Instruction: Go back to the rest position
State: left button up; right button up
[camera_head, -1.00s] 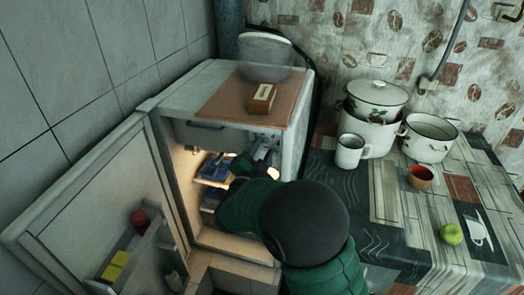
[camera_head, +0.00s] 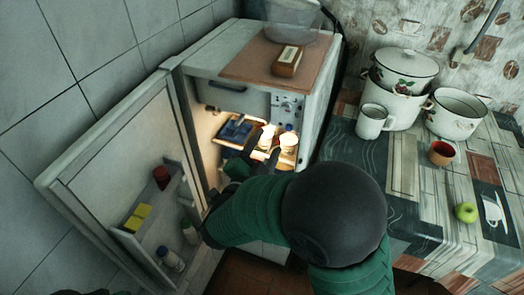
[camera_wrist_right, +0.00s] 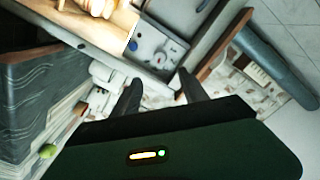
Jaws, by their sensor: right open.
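My right arm, in a green sleeve with a dark round joint, crosses the lower middle of the head view. My right gripper (camera_head: 262,154) is open in front of the lit opening of a small white fridge (camera_head: 312,115), with nothing seen between its fingers. In the right wrist view the two dark fingers (camera_wrist_right: 159,84) stand apart. Behind them on the fridge shelf are pale jars (camera_head: 288,141) and a dark blue item (camera_head: 234,131). The arm hides the lower part of the fridge. My left gripper does not show.
The fridge door (camera_head: 110,165) stands open at left, with bottles and a yellow item (camera_head: 138,216) on its shelves. At right a table holds a lidded enamel pot (camera_head: 392,105), an open pot (camera_head: 455,125), a white mug (camera_head: 371,124), a small red-brown cup (camera_head: 441,153) and a green apple (camera_head: 466,212).

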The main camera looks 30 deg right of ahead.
jog(key=v, duration=0.3)
jog(key=shift+w, duration=0.1)
